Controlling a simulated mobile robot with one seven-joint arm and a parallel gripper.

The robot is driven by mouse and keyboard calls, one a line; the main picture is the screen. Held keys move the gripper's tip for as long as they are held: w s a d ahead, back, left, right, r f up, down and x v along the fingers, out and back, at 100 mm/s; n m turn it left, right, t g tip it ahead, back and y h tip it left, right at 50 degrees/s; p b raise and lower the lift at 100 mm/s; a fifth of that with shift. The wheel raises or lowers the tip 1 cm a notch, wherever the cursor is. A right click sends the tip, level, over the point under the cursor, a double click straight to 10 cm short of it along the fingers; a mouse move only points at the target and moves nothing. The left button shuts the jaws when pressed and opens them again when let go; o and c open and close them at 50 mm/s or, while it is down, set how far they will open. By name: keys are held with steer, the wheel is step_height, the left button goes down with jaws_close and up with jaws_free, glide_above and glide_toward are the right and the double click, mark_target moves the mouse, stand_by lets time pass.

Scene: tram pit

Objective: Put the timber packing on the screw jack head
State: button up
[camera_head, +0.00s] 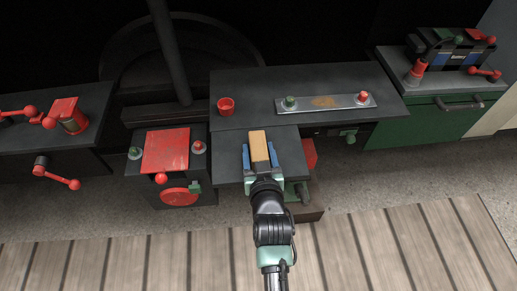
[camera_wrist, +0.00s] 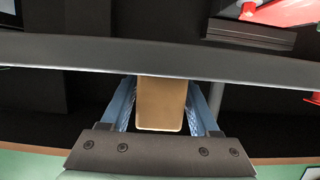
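The timber packing, a tan wooden block (camera_head: 259,147), is between the two blue fingers of my gripper (camera_head: 260,156), over the lower dark table at the centre. In the wrist view the block (camera_wrist: 162,104) fills the space between the fingertips (camera_wrist: 163,100), which appear closed on its sides. Whether it touches the tabletop is unclear. I cannot tell for sure which item is the screw jack head. Candidates are a square red plate on a short red post (camera_head: 69,114) on the left bench and a red cylinder on a grey foot (camera_head: 417,72) on the green cabinet.
A dark raised bench (camera_head: 245,85) behind my gripper holds a red cup (camera_head: 226,105) and a metal plate (camera_head: 324,103) with knobs. A red-topped box (camera_head: 166,152) stands left. The green cabinet (camera_head: 455,118) with a battery (camera_head: 452,48) is right. Slatted floor (camera_head: 120,265) in front is clear.

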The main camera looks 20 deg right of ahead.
jaws_close()
